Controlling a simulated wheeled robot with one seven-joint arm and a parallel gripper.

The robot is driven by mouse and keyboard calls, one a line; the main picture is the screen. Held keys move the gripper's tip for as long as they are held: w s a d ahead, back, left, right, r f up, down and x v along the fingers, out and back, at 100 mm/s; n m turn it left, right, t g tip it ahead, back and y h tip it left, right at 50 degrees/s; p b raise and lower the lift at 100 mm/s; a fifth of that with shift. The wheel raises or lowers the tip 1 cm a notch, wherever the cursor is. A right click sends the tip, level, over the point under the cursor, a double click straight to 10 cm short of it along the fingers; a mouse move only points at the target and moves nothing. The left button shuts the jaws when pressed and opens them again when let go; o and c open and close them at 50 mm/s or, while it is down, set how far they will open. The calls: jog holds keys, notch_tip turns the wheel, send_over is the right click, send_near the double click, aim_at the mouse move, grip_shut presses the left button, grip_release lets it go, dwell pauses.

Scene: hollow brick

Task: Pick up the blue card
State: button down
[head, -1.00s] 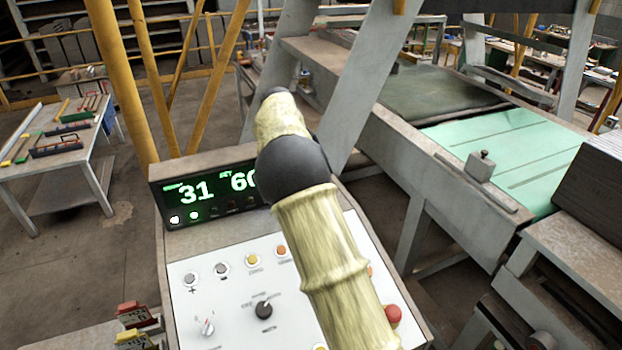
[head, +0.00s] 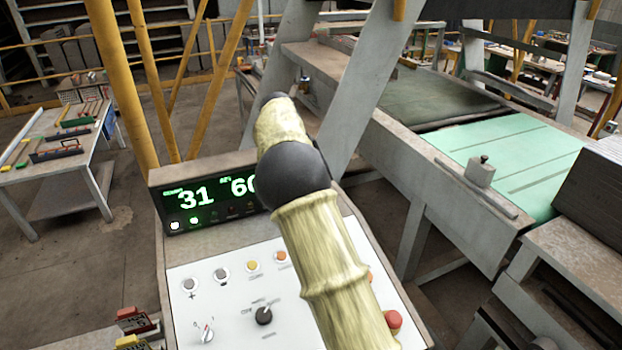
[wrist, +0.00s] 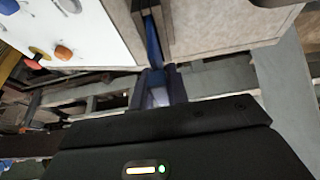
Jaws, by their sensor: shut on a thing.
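The blue card (wrist: 152,42) shows in the wrist view as a narrow blue strip, seen nearly edge-on. It lies in a gap between grey-brown panels beside the white control panel. My gripper (wrist: 158,88) is shut on its near end, with dark fingers on either side. How deep the card sits in the gap is hard to tell. In the head view my arm reaches up across the console, and neither the card nor the gripper can be made out there.
The control console (head: 215,255) with a lit green display (head: 210,195), knobs and buttons stands directly in front. A conveyor frame with a green belt (head: 515,155) is at right. A tool table (head: 60,160) and yellow posts (head: 125,80) are at left.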

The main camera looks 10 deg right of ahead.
notch_tip(320, 180, up, 10)
jog(key=shift+f+b, duration=0.1)
jog(key=shift+b, duration=0.25)
dwell(0.7)
